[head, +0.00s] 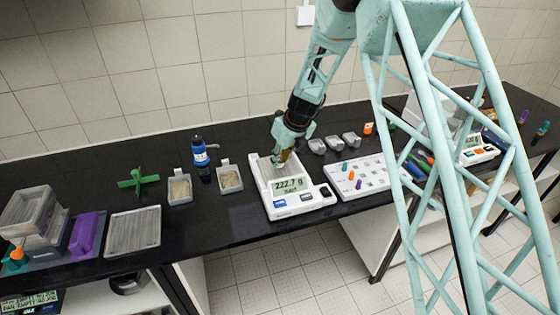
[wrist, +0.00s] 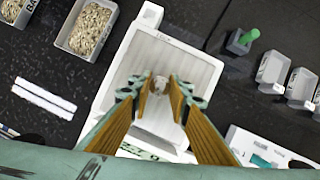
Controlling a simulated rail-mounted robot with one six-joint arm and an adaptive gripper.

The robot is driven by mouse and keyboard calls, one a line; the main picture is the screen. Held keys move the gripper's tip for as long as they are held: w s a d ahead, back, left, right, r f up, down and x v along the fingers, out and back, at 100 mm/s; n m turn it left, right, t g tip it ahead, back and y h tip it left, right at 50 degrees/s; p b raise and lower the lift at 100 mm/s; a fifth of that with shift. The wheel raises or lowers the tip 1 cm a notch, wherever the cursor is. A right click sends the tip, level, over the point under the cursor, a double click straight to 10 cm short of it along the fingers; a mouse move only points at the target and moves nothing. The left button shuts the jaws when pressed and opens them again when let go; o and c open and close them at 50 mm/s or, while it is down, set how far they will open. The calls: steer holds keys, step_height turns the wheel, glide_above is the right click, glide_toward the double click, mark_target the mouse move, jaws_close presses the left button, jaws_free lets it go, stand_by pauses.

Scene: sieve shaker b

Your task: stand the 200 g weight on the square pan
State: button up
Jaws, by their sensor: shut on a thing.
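The balance with the square pan (head: 263,171) stands on the black bench in the head view, its display reading about 222.7 g. In the wrist view the pale square pan (wrist: 195,65) fills the middle. My gripper (head: 283,160) is over the pan, pointing down. In the wrist view my gripper (wrist: 160,90) has its yellow-lined fingers closed on a small metallic weight (wrist: 160,83), mostly hidden between the tips. The weight appears at or just above the pan surface; whether it touches is unclear. Its marking cannot be read.
Two trays of pale grains (head: 230,179) and a blue-capped bottle (head: 201,160) stand left of the balance. Small grey trays (head: 333,143) and a white rack with coloured pegs (head: 365,178) are to the right.

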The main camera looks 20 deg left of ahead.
steer(key=o, duration=1)
steer(key=shift+f, duration=0.1)
steer(key=shift+c, duration=0.2)
steer(key=shift+r, duration=0.2)
steer(key=v, duration=1.1)
steer(key=shift+d+r+p, duration=0.15)
steer(key=shift+r+p, duration=0.2)
steer(key=shift+s, duration=0.1)
